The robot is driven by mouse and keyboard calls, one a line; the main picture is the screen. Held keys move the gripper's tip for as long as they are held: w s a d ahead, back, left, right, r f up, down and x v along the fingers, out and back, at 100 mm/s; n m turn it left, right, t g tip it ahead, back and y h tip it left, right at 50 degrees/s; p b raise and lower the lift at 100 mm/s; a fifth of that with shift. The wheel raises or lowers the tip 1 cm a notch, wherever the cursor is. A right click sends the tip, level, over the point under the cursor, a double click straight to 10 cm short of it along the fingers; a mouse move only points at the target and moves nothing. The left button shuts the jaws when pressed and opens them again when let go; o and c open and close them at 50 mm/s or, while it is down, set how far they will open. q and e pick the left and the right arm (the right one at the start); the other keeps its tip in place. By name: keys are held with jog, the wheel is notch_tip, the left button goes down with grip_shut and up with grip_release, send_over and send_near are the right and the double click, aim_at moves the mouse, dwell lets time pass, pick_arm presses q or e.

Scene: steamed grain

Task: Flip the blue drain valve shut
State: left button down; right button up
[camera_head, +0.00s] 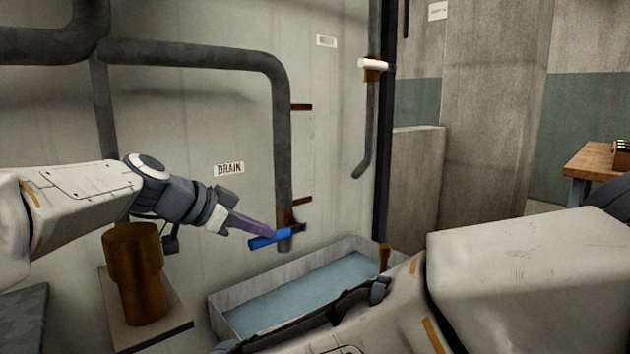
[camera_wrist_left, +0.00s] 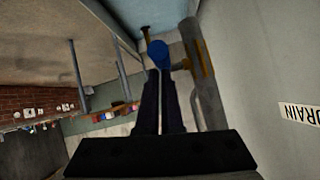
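The blue drain valve handle (camera_head: 268,239) is a short flat lever at the lower end of the grey drain pipe (camera_head: 283,170), lying nearly level across it. My left gripper (camera_head: 266,231) reaches in from the left, with its fingertips right at the lever. In the left wrist view the lever (camera_wrist_left: 158,52) shows at the tips of the two dark fingers (camera_wrist_left: 160,75), which lie close together with a narrow gap. I cannot tell whether they grip it. My right arm (camera_head: 530,270) comes in from the right; its fingers are not clearly visible.
A grey trough (camera_head: 222,311) with bluish water stands below the pipe. A brown cylinder (camera_head: 135,270) stands on a pale block to the left. A DRAIN label (camera_head: 229,169) is on the wall. A white handle (camera_head: 373,64) is on another pipe. A wooden table (camera_head: 590,160) is far right.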

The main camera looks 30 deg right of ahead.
pick_arm(q)
jog(key=shift+w+a+f, duration=0.1)
jog(key=shift+a+f, duration=0.1)
jog(key=shift+f, duration=0.5)
notch_tip(320, 180, up, 5)
jog(key=p, duration=0.3)
jog(key=shift+d, duration=0.1)
jog(key=s+d+r+p, duration=0.5)
jog(key=s+d+r, duration=0.2)
jog(key=s+d, duration=0.1)
jog(key=shift+s+r, duration=0.15)
jog(key=shift+s, duration=0.2)
jog(key=shift+r, duration=0.1)
